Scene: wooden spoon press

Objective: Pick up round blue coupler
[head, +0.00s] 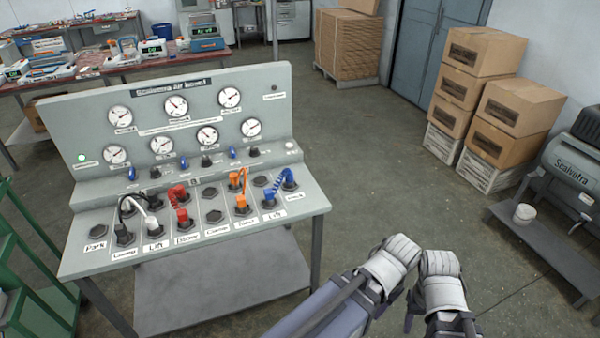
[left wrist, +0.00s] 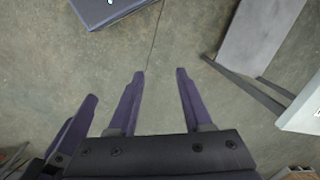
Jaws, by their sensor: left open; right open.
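The blue coupler (head: 289,183) sits at the right end of the grey console's sloping shelf, on a coiled blue hose. The hose's other end, also blue (head: 269,201), is on a port to its left. I cannot tell which end is round. My left gripper (left wrist: 159,71) is open and empty over the floor in the left wrist view. My right gripper (head: 438,275) is at the bottom of the head view, right of the console and apart from it; its fingertips are hard to make out. No coupler shows in the left wrist view.
The console (head: 200,195) also carries black, white, red (head: 180,203) and orange (head: 240,195) connectors, gauges above and small blue levers. Cardboard boxes (head: 505,110) and a grey machine (head: 572,165) stand at the right. A green frame (head: 20,260) is at the left. The middle floor is clear.

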